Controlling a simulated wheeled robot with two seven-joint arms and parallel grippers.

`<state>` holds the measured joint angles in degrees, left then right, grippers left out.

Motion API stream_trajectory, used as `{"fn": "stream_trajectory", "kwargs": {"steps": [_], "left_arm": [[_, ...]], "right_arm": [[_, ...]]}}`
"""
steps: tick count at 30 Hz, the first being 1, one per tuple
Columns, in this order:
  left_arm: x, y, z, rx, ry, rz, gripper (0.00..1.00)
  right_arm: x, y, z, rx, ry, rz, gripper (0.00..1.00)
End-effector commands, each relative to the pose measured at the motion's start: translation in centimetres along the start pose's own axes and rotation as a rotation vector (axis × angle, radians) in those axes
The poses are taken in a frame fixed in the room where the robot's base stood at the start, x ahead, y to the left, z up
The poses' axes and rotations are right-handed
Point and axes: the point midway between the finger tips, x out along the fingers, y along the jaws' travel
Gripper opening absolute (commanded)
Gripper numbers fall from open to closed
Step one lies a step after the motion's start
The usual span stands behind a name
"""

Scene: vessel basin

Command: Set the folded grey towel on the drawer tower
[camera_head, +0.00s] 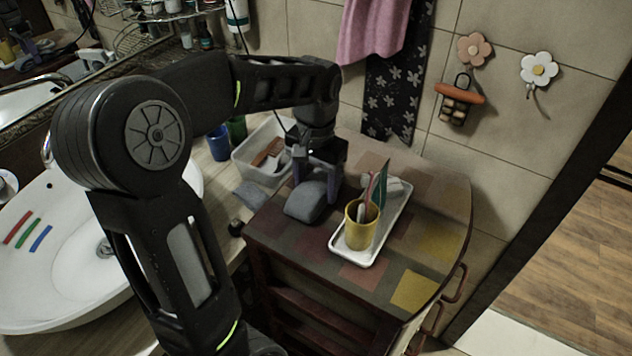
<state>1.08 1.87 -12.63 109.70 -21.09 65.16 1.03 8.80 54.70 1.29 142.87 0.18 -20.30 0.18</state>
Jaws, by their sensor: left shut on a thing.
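The folded grey towel (303,207) is at the left part of the top of the drawer tower (352,278), which has a patchwork of coloured squares. My left gripper (317,183) points down over the towel and is shut on it. The towel appears to be at the height of the tower top; I cannot tell for sure whether it rests there. My arm comes in from the left and hides part of the basin and counter. My right gripper is out of view.
A white tray (346,256) with a yellow cup (359,233) stands right of the towel. A white bin (243,160) and a small grey item (251,194) are left of it. The white basin (75,285) is at the left.

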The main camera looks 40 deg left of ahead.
Motion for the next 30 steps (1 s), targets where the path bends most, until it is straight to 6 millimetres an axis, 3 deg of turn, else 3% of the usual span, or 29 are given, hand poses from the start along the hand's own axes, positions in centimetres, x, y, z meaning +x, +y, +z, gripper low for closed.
{"fn": "stream_trajectory", "kwargs": {"steps": [11,12,19,30], "left_arm": [[0.49,-0.03,-0.04,-0.001,0.002,0.000,0.21],[0.33,-0.02,-0.04,-0.001,0.002,0.000,0.64],[0.31,-0.02,-0.03,-0.001,0.002,0.000,0.83],[-0.24,-0.03,-0.05,-0.001,0.002,0.000,0.83]], "right_arm": [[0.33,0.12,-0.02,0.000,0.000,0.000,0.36],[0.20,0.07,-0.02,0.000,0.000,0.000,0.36],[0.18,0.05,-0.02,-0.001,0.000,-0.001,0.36],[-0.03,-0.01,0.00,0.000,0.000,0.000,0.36]]}}
